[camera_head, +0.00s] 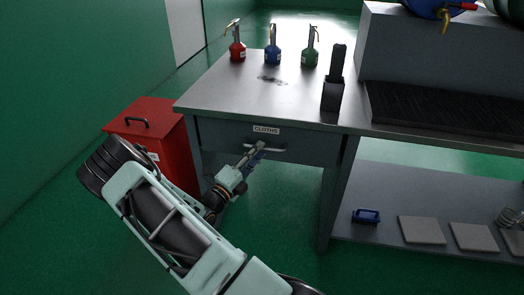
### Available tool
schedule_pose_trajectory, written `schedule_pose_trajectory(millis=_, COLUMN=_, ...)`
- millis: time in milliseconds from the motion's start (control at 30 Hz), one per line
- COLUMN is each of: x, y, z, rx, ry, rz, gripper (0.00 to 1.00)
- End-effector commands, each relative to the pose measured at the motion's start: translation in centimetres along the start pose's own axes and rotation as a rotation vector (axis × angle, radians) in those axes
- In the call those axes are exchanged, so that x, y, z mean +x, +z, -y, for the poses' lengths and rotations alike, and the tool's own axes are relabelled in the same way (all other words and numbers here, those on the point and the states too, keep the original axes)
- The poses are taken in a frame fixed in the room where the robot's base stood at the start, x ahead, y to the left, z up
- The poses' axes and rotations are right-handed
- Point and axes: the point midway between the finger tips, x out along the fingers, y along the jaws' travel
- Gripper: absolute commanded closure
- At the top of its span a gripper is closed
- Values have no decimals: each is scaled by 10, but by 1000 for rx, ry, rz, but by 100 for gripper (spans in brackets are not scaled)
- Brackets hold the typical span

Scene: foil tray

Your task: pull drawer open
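The drawer (305,146) is a dark grey front under the left part of the metal workbench, with a "CLOTHS" label (266,130). Its pale bar handle (270,149) shows below the label. The drawer front looks flush with the bench frame. My gripper (255,154) is at the left part of the handle, in front of the drawer. The fingertips are small and overlap the handle in the picture. I cannot tell whether they touch it, or whether they are open or shut. My arm reaches in from the lower left.
A red bin (178,150) with a black lid handle stands left of the bench, close to my arm. Red, blue and green oil cans and a black holder (332,95) stand on the bench top (225,85). A lower shelf (385,190) holds a blue item and grey slabs. Green floor lies below the drawer.

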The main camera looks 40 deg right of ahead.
Motion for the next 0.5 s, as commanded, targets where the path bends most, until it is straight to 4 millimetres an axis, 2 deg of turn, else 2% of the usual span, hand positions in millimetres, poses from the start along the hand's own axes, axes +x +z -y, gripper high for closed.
schedule_pose_trajectory(millis=100, x=16, y=0, z=-2, rx=1, ry=1, rz=-2, gripper=73)
schedule_pose_trajectory(millis=200, x=23, y=0, z=-1, rx=1, ry=0, rz=-1, gripper=73)
schedule_pose_trajectory(millis=500, x=27, y=0, z=0, rx=1, ry=0, rz=0, gripper=73)
